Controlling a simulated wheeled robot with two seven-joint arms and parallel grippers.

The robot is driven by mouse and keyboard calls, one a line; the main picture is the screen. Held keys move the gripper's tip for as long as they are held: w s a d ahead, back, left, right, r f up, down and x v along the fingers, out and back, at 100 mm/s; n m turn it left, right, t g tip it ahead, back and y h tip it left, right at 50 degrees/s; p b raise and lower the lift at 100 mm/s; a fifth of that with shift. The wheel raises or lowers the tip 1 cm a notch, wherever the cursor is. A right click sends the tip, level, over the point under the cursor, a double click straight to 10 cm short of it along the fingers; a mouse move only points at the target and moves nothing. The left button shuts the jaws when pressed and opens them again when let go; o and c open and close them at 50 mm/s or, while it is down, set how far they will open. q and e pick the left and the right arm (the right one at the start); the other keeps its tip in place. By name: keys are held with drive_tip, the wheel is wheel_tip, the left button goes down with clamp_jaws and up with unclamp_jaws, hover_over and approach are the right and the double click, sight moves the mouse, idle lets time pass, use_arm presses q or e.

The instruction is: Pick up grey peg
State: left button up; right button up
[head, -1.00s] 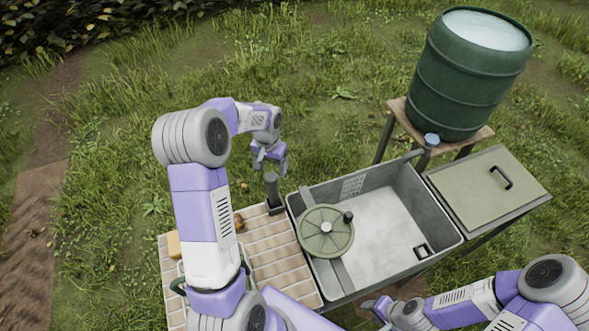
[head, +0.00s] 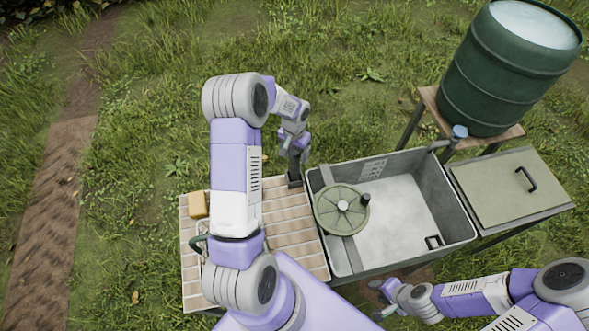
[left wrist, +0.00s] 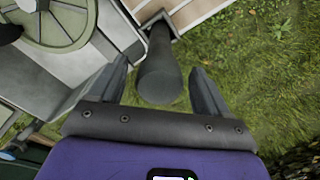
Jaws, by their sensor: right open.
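The grey peg (head: 294,174) stands upright in a dark square base at the far right corner of the slatted table. In the left wrist view the peg (left wrist: 160,72) shows between my two spread fingertips, with its round end toward me. My left gripper (head: 298,155) is open and sits at the top of the peg in the head view; I cannot tell whether a finger touches it. My right gripper (head: 378,302) is open and empty at the near side of the basin, partly cut off from clear sight.
A grey basin (head: 459,205) stands right of the slatted table (head: 290,243), with a round green lidded wheel (head: 330,203) over its left side. A green barrel (head: 500,90) stands behind it. A yellow block (head: 197,205) lies at the table's left. Grass surrounds everything.

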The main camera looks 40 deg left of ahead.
use_arm(q)
clamp_jaws()
idle(0.4)
wheel_tip(320, 180, up, 35)
drive_tip(key=p, duration=0.5)
idle(0.8)
